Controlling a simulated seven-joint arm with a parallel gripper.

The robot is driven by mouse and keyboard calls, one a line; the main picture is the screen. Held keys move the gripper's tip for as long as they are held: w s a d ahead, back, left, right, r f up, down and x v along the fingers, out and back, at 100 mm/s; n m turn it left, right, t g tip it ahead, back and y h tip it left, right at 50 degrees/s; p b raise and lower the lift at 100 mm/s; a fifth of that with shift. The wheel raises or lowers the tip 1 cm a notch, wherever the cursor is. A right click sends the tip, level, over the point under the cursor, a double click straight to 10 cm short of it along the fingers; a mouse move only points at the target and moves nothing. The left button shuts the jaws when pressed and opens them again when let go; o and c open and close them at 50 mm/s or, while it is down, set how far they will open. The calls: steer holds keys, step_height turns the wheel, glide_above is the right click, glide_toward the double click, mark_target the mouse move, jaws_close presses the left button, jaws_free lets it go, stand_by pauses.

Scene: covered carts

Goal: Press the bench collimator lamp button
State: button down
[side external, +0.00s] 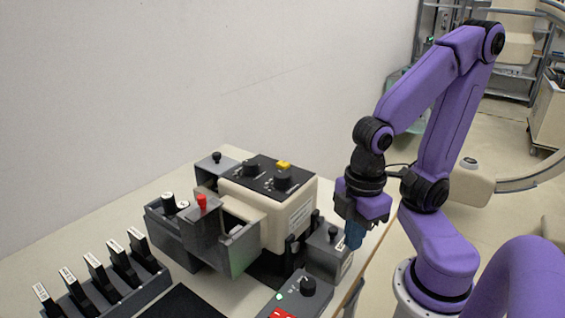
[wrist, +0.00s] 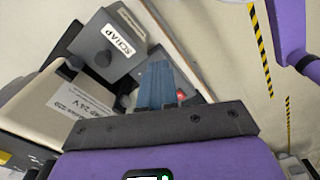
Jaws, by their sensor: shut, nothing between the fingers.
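A cream housing (side external: 275,209) with a black top panel stands on the bench in the side view. A yellow button (side external: 284,164) sits at the panel's back edge, behind two black knobs; I see no readable label naming it the collimator lamp button. My gripper (side external: 354,238) has blue fingers pointing down, right of the housing and beside a small grey box (side external: 325,257) with a black knob. The fingers are shut and empty, and also show in the wrist view (wrist: 158,85).
The grey box is labelled SCRAP in the wrist view (wrist: 112,42). A small red spot (wrist: 181,95) shows beside the fingers. A red knob (side external: 202,202) stands left of the housing. A rack of labelled black pieces (side external: 105,285) is front left. A black control box (side external: 291,299) is in front.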

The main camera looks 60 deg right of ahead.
step_height(320, 180, up, 24)
steer(key=m+t+y, duration=0.1)
steer(key=t, duration=0.8)
glide_above(287, 164)
step_height(287, 164, down, 4)
steer(key=shift+f+y, duration=0.3)
steer(key=shift+f, duration=0.35)
steer(key=shift+f, duration=4.4)
steer(key=shift+f, duration=0.2)
steer(key=shift+f, duration=0.2)
